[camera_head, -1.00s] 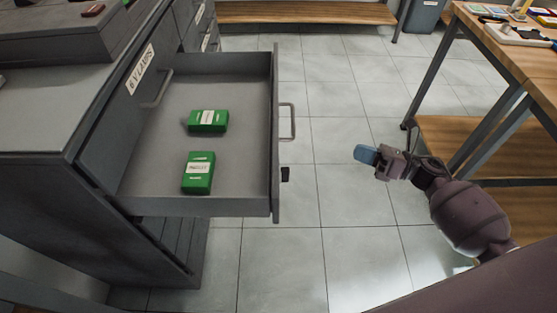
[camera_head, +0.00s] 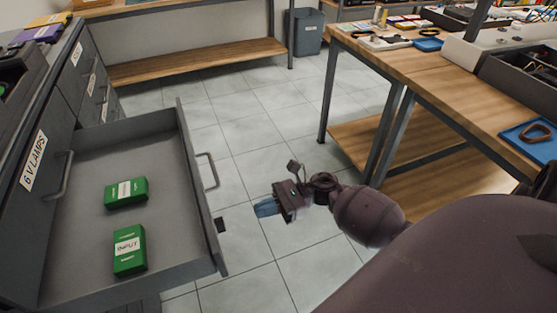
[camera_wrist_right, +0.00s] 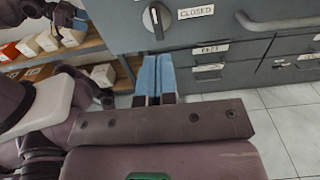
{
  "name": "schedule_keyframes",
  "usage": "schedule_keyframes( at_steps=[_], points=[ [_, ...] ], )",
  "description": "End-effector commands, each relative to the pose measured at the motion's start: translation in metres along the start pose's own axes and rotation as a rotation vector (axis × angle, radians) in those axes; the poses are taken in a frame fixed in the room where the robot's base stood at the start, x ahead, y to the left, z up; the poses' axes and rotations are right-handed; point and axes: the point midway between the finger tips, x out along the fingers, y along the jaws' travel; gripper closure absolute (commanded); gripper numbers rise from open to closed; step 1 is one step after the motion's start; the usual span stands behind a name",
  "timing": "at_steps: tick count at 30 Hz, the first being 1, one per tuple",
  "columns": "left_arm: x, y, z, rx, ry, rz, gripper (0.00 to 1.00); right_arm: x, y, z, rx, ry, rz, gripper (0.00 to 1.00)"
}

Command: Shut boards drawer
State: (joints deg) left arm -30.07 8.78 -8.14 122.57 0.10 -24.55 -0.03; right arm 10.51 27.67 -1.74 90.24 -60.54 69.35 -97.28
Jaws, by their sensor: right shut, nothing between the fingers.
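A grey drawer (camera_head: 80,257) stands pulled far out of the dark cabinet at the left of the head view. Two green boxes, a far one (camera_head: 126,193) and a near one (camera_head: 129,250), lie in it. Its front panel (camera_head: 196,180) with a bar handle (camera_head: 208,170) faces right; any label on it is hidden. My right gripper (camera_head: 267,207) is shut and empty, to the right of this front and apart from it. Its blue fingertips also show in the right wrist view (camera_wrist_right: 158,75). A dark gripper part with blue, seemingly my left gripper (camera_wrist_right: 76,21), shows there too; its jaws are unclear.
The cabinet label (camera_head: 34,161) above the open drawer reads "6 V LAMPS". A wooden workbench (camera_head: 400,62) with a lower shelf stands at the right. A grey bin (camera_head: 304,32) is at the back. Tiled floor (camera_head: 225,120) lies clear between cabinet and bench.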

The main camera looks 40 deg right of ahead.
Motion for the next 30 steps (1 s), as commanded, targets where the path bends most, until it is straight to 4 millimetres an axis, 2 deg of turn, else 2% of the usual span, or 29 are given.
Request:
schedule_keyframes(
  at_steps=[6,12,18,30],
  points=[
    [-0.001,-0.002,-0.004,0.005,0.007,0.0,0.21,0.038,0.0,0.002,-0.002,-0.003,0.001,1.0],
    [-0.002,-0.002,-0.005,0.007,0.009,-0.001,0.21,0.063,0.0,0.002,-0.001,-0.002,0.001,1.0],
    [-0.003,-0.002,-0.004,0.006,0.006,-0.001,0.21,0.072,0.0,0.001,0.0,0.0,0.0,1.0],
    [-0.004,0.0,-0.001,-0.003,0.0,-0.002,0.21,0.074,0.0,0.0,0.0,0.0,0.0,1.0]
  ],
)
